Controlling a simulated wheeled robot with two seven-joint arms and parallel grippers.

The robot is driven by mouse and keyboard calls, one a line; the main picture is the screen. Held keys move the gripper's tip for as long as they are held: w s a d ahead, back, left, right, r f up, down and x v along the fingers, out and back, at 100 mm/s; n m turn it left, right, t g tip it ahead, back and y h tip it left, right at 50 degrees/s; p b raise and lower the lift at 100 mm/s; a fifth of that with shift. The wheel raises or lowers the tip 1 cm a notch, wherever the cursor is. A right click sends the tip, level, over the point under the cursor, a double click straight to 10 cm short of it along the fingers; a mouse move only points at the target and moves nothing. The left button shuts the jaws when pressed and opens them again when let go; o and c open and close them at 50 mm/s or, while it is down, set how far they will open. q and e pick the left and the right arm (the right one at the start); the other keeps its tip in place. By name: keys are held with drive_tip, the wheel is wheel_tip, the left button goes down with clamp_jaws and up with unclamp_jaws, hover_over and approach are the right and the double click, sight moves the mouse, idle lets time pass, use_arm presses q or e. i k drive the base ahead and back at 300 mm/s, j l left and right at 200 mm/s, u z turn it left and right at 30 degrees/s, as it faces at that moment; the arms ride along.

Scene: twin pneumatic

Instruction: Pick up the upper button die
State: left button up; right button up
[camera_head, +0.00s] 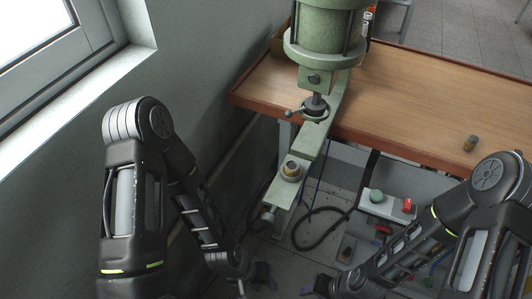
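A small dark cylinder with a yellowish band (470,143) stands upright on the right part of the wooden table; it looks like a die. A brass-coloured round piece (291,168) sits on the lower arm of the green press (325,45), below the press's ram (315,103). I cannot tell from looks alone which one is the upper button die. My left gripper (257,284) hangs low at the bottom edge, well below the press, its fingers partly cut off. My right gripper (316,288) is also at the bottom edge, small and partly cut off. Neither visibly touches a die.
The wooden table (430,90) with a raised rim is mostly bare. A control box with a green button (376,195) and a red button (407,205) is below its front edge. Black hoses (322,232) loop beside the press. A wall and window are at left.

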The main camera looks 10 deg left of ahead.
sight(471, 142)
drive_tip(key=j+u, duration=0.1)
drive_tip(key=k+z, duration=0.15)
drive_tip(key=z, duration=0.2)
drive_tip(key=k+l+z, duration=0.1)
drive_tip(key=z, duration=0.25)
drive_tip(key=l+z, duration=0.3)
drive_tip(key=i+j, duration=0.05)
drive_tip(key=j, duration=0.05)
